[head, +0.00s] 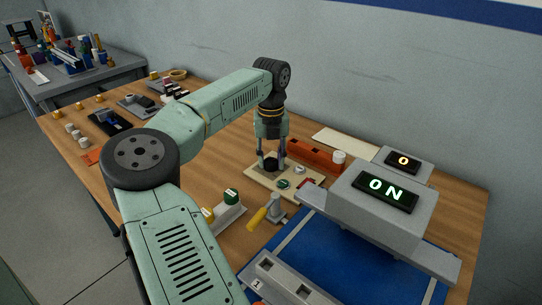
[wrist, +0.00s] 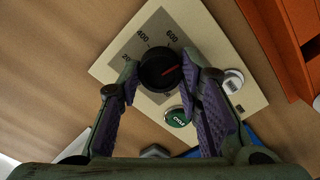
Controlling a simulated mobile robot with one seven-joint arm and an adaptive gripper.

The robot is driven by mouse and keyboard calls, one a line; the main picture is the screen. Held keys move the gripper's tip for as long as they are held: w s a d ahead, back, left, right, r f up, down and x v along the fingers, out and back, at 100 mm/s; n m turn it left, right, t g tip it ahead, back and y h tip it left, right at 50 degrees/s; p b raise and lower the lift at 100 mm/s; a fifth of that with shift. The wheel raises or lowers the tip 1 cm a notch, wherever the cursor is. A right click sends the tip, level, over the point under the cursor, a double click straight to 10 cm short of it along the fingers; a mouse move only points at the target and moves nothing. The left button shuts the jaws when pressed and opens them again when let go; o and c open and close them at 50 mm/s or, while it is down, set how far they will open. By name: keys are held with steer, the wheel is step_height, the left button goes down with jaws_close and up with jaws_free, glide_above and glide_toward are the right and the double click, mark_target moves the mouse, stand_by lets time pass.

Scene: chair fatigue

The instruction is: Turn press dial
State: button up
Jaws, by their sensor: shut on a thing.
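The press dial (wrist: 158,72) is a round black knob with a red pointer mark, on a cream panel (wrist: 240,70) with a grey scale. Numbers 200, 400 and 600 show around it. The red mark slants toward the right in the wrist view. My gripper (wrist: 160,74) reaches down over the panel with one finger on each side of the dial, shut on it. In the head view my gripper (head: 271,158) points straight down at the panel (head: 257,184), and the dial (head: 270,165) shows dark between the fingers.
A green button (wrist: 178,117) and a white button (wrist: 232,80) sit close to my right finger. An orange-red bin (head: 315,156) stands behind the panel. The grey press (head: 385,208) showing "ON" and a display (head: 403,160) reading 0 stand at right. A yellow-handled lever (head: 257,219) is in front.

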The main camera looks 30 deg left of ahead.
mark_target(271, 161)
steer(key=m+p, duration=0.1)
steer(key=m, duration=0.5)
steer(key=shift+r, duration=0.1)
steer(key=m+p, duration=0.1)
steer(key=m, duration=0.5)
steer(key=shift+m, duration=0.3)
stand_by(0.3)
steer(key=o, duration=1.2)
steer(key=shift+c, duration=0.2)
step_height(271, 161, up, 12)
